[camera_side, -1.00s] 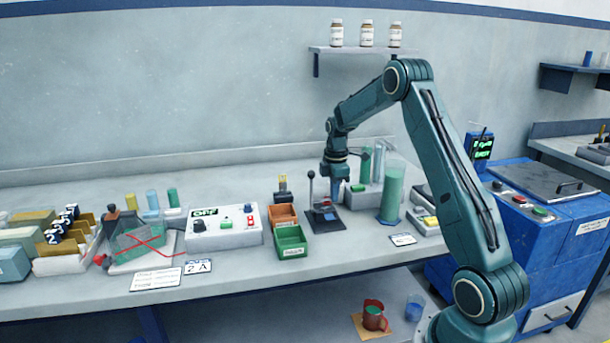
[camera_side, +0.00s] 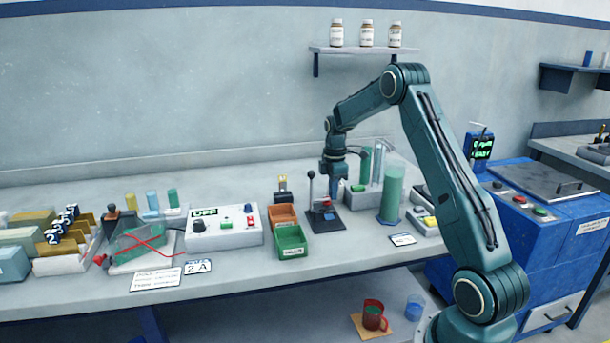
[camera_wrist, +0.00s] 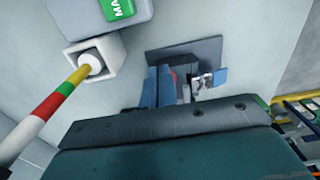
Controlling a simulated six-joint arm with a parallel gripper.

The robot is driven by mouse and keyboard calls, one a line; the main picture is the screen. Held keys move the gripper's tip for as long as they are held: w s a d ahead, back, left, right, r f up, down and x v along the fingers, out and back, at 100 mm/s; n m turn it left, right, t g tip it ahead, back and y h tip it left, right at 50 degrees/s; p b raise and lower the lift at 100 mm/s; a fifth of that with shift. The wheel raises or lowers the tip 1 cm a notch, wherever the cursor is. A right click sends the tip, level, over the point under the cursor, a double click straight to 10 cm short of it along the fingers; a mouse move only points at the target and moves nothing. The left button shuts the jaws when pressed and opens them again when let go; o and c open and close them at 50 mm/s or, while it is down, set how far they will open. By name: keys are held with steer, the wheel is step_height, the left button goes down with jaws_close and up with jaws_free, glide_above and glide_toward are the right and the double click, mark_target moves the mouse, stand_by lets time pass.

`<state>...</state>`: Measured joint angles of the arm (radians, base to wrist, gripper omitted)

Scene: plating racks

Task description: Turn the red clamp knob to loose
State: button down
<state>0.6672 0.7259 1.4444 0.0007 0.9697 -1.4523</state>
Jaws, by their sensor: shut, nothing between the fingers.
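A small red part (camera_side: 326,203), likely the clamp knob, shows on a dark stand (camera_side: 325,224) with an upright black-tipped lever (camera_side: 311,186). My gripper (camera_side: 337,199) points down just right of and close to the red part. I cannot tell whether they touch. In the wrist view my gripper's blue fingers (camera_wrist: 160,86) reach over a dark plate (camera_wrist: 208,48). The gripper is shut and empty. The knob's setting is too small to read.
A green cylinder (camera_side: 391,193) stands close on the right. A green bin (camera_side: 291,241) and an orange bin (camera_side: 283,217) stand on the left, beside a white control box (camera_side: 225,235) reading OFF. A striped rod (camera_wrist: 48,104) crosses the wrist view's left side.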

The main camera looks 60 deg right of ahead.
steer(key=shift+w+d, duration=0.1)
steer(key=shift+w, duration=0.05)
steer(key=shift+d, duration=0.25)
stand_by(0.3)
steer(key=shift+r, duration=0.2)
steer(key=r, duration=0.5)
steer(key=shift+s+r, duration=0.2)
steer(key=shift+r, duration=0.1)
steer(key=shift+r, duration=0.1)
